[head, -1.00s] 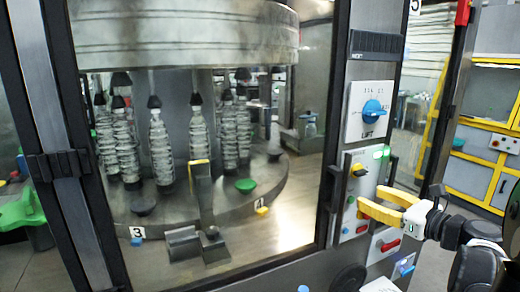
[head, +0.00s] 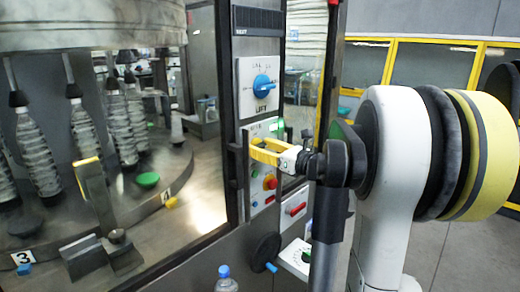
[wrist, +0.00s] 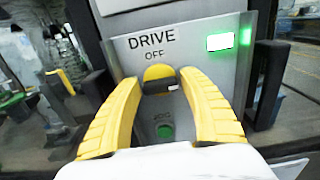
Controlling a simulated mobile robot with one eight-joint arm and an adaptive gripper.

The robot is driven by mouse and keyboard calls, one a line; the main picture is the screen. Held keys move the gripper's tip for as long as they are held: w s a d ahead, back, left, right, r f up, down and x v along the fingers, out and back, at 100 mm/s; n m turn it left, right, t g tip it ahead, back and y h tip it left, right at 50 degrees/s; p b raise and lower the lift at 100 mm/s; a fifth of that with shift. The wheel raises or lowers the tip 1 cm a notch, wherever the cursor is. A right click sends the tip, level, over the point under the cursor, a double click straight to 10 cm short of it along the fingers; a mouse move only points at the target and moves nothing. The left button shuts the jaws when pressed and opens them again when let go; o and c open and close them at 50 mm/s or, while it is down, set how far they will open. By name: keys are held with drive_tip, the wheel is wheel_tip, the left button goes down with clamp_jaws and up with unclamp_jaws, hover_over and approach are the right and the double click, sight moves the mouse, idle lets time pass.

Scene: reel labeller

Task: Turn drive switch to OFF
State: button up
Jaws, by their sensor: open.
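The drive switch (wrist: 158,73) is a yellow knob with a dark grip piece, below the words "DRIVE" and "OFF" on a grey panel plate (wrist: 190,50) in the wrist view. My gripper (wrist: 158,84) is open, with one yellow finger on each side of the switch. I cannot tell whether the fingers touch it. The pointer's exact setting is unclear. In the head view my gripper (head: 252,148) is at the panel's upper part and largely hides the switch. A green lamp (wrist: 220,42) glows right of the label.
A green button (wrist: 165,131) sits below the switch, between the fingers. The blue LIFT dial (head: 263,86) is above. A red button (head: 270,183) and a red switch (head: 295,209) are below. A black handle (wrist: 266,85) stands right of the plate.

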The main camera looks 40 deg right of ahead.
drive_tip(key=c, duration=0.9)
drive_tip(key=shift+n, duration=0.4)
drive_tip(key=n, duration=0.3)
drive_tip(key=shift+n+p, duration=0.4)
drive_tip(key=n, duration=0.4)
drive_tip(key=shift+n+p, duration=0.3)
drive_tip(key=n, duration=0.4)
drive_tip(key=shift+n, duration=0.3)
drive_tip(key=shift+n+p, duration=0.35)
drive_tip(key=shift+n, duration=1.75)
